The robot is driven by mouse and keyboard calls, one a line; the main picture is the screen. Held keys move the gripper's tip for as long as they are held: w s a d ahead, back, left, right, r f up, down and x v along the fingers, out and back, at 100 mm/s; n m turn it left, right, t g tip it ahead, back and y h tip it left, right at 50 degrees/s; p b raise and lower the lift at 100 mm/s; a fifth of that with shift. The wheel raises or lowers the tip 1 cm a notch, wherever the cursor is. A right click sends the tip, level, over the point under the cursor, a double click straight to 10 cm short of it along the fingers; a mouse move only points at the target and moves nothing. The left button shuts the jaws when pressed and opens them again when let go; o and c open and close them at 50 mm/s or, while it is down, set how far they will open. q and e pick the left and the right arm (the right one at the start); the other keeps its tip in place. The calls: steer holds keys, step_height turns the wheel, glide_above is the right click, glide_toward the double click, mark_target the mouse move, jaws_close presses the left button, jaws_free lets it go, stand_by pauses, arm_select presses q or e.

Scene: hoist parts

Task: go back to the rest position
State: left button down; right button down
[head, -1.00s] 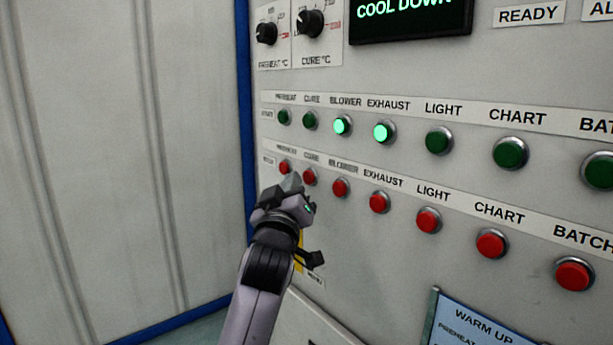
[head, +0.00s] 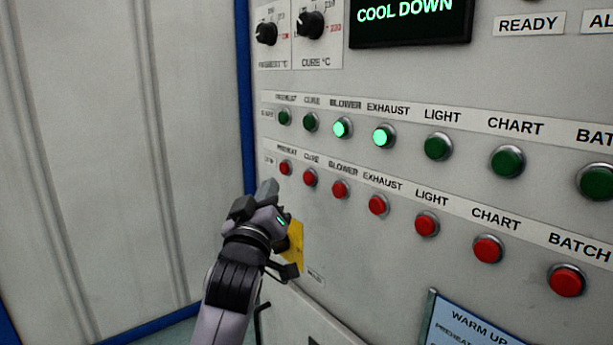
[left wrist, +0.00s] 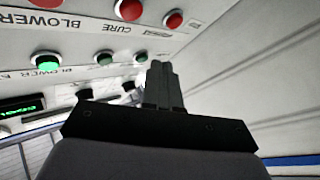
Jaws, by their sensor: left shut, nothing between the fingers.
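My left gripper (head: 268,190) is in front of the lower left part of the control panel (head: 400,260) in the head view. It is shut and empty, apart from the buttons, below and left of the red PREHEAT button (head: 285,168). In the left wrist view its closed fingers (left wrist: 162,85) point toward the panel face. The green BLOWER (head: 342,127) and EXHAUST (head: 383,137) buttons are lit; the other green buttons are dark. My right gripper is not in view.
The display (head: 410,20) reads COOL DOWN. A yellow plate (head: 296,245) is partly hidden behind my left wrist. A blue-framed sign (head: 465,325) is at the lower right. A pale ribbed wall (head: 100,150) stands to the left, with open space before it.

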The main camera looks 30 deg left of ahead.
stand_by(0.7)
arm_select(q)
steer(key=s+d+f+m+g+h+p, duration=0.1)
steer(key=s+d+f+m+g+h, duration=0.2)
steer(key=f, duration=0.8)
steer(key=s+d+f+m+h+p, duration=0.1)
steer(key=d+f+m+h, duration=0.25)
steer(key=f, duration=0.75)
steer(key=s+d+f+m+g+h, duration=0.1)
steer(key=s+d+f+m+g, duration=0.1)
steer(key=s+f, duration=0.8)
steer(key=s+d+f+m+g+h, duration=0.2)
steer(key=s+d+f+m+g, duration=0.1)
steer(key=s+f, duration=0.7)
steer(key=d+g+p, duration=0.1)
steer(key=d, duration=0.1)
steer(key=shift+d+g, duration=0.3)
steer(key=shift+d, duration=0.05)
